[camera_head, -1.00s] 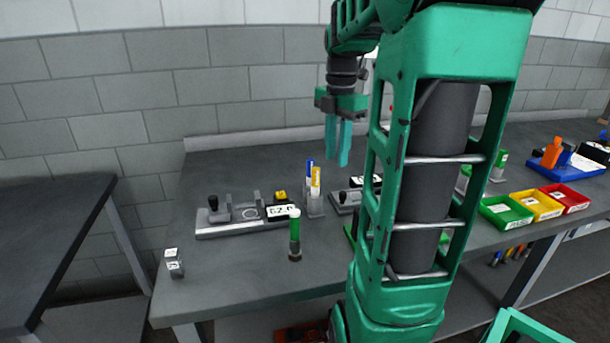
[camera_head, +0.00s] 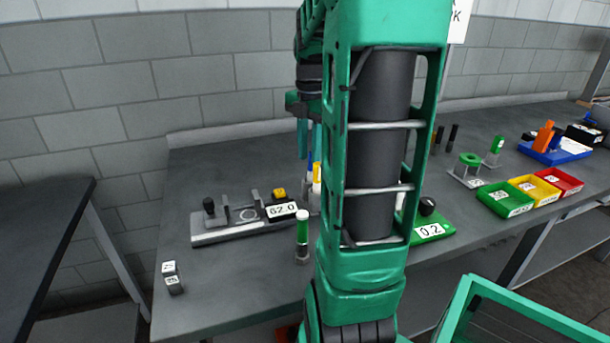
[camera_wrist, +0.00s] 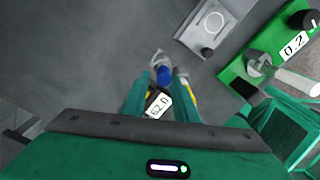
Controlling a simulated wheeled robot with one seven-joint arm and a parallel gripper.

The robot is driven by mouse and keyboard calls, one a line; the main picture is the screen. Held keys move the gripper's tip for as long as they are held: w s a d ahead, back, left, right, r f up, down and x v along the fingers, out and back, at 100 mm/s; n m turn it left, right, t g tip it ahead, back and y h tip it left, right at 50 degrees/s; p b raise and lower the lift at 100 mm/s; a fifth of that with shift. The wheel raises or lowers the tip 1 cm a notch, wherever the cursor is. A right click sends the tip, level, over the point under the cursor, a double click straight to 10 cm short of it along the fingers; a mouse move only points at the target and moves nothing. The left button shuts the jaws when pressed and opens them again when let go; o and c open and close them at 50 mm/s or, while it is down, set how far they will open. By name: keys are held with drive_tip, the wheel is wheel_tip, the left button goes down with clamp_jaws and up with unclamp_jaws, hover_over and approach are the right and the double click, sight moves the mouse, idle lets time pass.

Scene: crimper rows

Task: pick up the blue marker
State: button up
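The blue marker (camera_wrist: 164,77) shows in the wrist view as a blue round end, seen from above between my fingertips. My gripper (camera_wrist: 163,82) is open, with one teal finger on each side of it; I cannot tell whether either finger touches it. In the head view my gripper (camera_head: 307,150) hangs over the holder area, partly hidden by my arm. A yellow-and-white marker (camera_head: 316,173) stands just below the fingers there. It also shows beside the right finger in the wrist view (camera_wrist: 192,98). The blue marker is mostly hidden in the head view.
A green 0.2 scale (camera_head: 432,230) is to the right, with coloured trays (camera_head: 507,198) beyond. The table's front left is mostly clear.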

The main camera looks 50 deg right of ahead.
sight(310, 169)
drive_tip(key=shift+s+a+f, duration=0.1)
drive_tip(key=shift+s+f, duration=0.05)
drive_tip(key=shift+f, duration=2.5)
clamp_jaws()
